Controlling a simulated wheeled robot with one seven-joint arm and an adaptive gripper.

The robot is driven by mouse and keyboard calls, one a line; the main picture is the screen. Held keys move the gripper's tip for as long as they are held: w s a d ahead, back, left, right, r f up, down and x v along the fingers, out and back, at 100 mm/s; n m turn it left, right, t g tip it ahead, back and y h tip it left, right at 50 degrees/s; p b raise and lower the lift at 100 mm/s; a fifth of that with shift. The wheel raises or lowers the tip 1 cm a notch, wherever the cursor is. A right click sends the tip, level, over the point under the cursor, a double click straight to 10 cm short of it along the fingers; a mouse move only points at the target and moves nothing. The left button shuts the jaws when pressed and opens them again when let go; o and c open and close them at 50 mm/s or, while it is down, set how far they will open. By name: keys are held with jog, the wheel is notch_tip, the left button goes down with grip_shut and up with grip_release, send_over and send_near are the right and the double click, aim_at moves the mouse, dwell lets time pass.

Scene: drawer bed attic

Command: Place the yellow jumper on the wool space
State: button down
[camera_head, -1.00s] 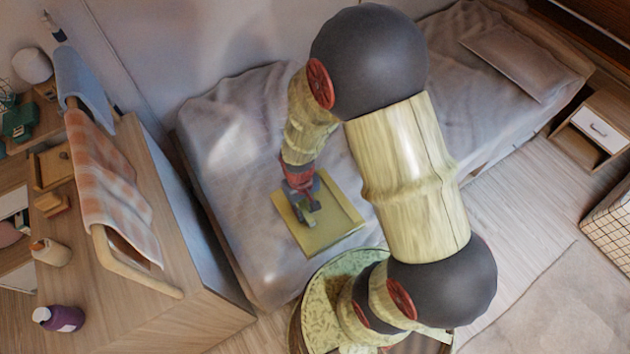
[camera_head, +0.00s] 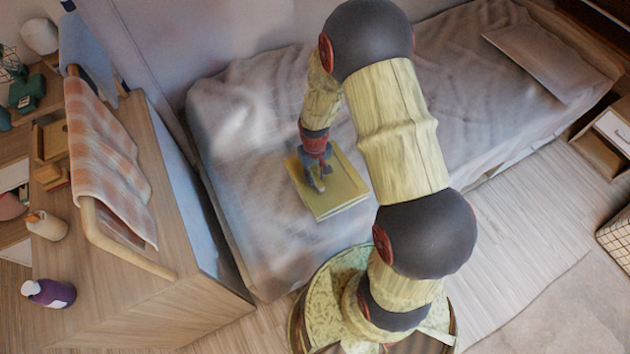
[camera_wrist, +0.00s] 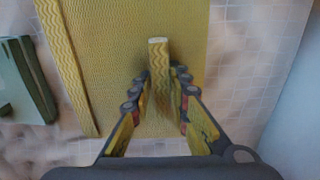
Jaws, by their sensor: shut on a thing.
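A flat, square yellow piece (camera_head: 345,193) with a knit-like pattern lies on or just above the bed in the head view; I take it for the yellow jumper. In the wrist view its patterned face (camera_wrist: 105,50) fills the middle, with a raised strip along its left side. My gripper (camera_head: 318,182) points down over it. In the wrist view my gripper's fingers (camera_wrist: 160,95) close around an upright yellow ridge (camera_wrist: 159,60) on it. Whether its underside touches the bed is unclear. No place marked as the wool space can be made out.
A wooden dresser (camera_head: 150,290) with a towel rail (camera_head: 120,250) and bottles stands left. A green box (camera_wrist: 28,80) shows left in the wrist view.

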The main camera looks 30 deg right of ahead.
jog(key=shift+w+d+f+b, duration=0.2)
jog(key=shift+w+d+f, duration=0.05)
jog(key=shift+w+f, duration=0.25)
jog(key=shift+w+d+f+b, duration=0.2)
jog(key=shift+w+f, duration=0.2)
jog(key=shift+f, duration=0.15)
notch_tip(320, 180, down, 4)
jog(key=shift+w+d+r+b, duration=0.1)
jog(key=shift+w+r+b, duration=0.1)
jog(key=shift+b, duration=0.8)
jog(key=shift+r, duration=0.1)
jog(key=c, duration=2.2)
grip_release()
jog(key=shift+s, duration=0.1)
jog(key=o, duration=0.5)
